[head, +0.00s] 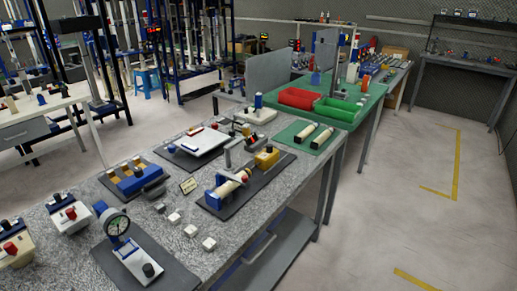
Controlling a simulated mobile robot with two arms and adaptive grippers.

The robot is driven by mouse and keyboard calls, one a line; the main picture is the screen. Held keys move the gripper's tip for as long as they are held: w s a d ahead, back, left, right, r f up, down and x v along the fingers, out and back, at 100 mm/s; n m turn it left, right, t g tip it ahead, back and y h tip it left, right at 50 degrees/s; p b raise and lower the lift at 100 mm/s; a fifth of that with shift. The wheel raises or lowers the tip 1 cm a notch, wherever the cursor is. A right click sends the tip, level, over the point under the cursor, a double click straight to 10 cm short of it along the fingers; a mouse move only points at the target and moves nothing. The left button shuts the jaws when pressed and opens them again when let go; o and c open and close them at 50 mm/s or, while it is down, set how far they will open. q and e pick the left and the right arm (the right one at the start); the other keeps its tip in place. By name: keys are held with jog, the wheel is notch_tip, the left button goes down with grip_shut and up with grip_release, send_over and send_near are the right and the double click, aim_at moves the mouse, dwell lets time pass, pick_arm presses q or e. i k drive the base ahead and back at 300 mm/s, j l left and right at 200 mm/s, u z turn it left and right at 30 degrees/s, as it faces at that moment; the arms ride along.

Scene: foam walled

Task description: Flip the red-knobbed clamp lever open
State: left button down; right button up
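A fixture on a dark base plate (215,205) stands on the speckled grey bench. It has a blue block, a pale cylinder (228,188), a small red knob (245,177) and a yellow block (266,158). The red knob sits near the end of the cylinder. It is too small to tell whether its lever is open or shut. Two more red knobs show at the left, on a white and blue box (71,213) and a cream box (10,248). Neither of my grippers is in view.
A dial gauge stand (117,224) is at the bench's front left, with several small white blocks (191,230) to its right. A white plate device (200,142) stands behind. The floor at right is clear.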

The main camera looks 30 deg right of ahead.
aim_at(243, 180)
jog(key=l+z, duration=1)
jog(key=l, duration=0.1)
